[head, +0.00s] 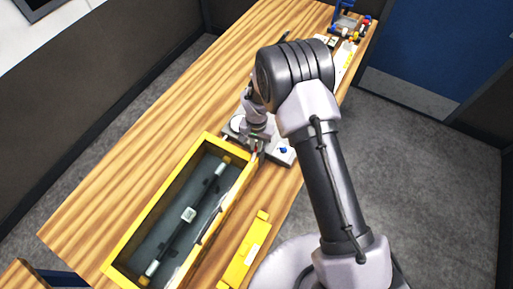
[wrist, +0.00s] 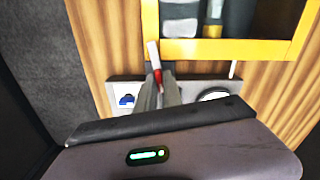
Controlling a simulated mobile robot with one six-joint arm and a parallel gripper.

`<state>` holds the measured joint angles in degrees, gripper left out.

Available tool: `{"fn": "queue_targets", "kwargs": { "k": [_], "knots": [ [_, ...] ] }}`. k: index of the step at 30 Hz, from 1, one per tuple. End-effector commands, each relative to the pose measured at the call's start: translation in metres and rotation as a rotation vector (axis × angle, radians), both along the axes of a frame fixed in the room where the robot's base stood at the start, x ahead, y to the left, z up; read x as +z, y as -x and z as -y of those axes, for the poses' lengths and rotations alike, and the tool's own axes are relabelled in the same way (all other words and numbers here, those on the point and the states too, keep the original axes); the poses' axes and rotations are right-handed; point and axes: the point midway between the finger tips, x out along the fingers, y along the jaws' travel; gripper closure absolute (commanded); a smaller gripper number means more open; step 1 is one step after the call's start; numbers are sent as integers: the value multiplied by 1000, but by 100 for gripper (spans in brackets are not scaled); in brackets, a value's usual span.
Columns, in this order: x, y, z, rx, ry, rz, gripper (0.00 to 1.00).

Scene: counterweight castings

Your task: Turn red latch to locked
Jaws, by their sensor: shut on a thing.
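The red latch (wrist: 158,75) shows in the wrist view as a slim red piece with a pale end, pointing up toward the yellow box. My gripper (wrist: 160,92) is shut on it, and the fingers hide its lower part. In the head view my gripper (head: 256,146) is at the near right of the box's far end, and only a speck of red shows there. I cannot tell the latch's exact angle or any lock mark. A light grey plate (wrist: 196,84) lies under the gripper, with a blue knob (wrist: 127,100) and a white round part (wrist: 214,95).
The yellow box (head: 127,253) is open and holds a dark bar with pale fittings (head: 188,214). A yellow piece with a white label (head: 245,252) lies beside it on the wooden bench (head: 130,170). Small coloured parts (head: 352,30) stand at the far end. The bench left of the box is clear.

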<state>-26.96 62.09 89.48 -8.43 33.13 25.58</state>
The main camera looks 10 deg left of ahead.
Motion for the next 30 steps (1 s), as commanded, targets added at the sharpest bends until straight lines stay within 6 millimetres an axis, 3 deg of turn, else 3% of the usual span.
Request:
{"fn": "queue_targets", "kwargs": {
  "k": [1, 6, 15, 16, 19, 30],
  "knots": [
    [-10, -2, -1, -51, -2, 6, 100],
    [-5, -1, 0, -195, -1, 4, 100],
    [-1, 0, 0, -213, 0, 1, 100],
    [-1, 0, 0, -213, 0, 1, 85],
    [-1, -1, 0, -212, 0, 2, 67],
    [6, -1, -1, -212, -1, 4, 67]
  ]
}}
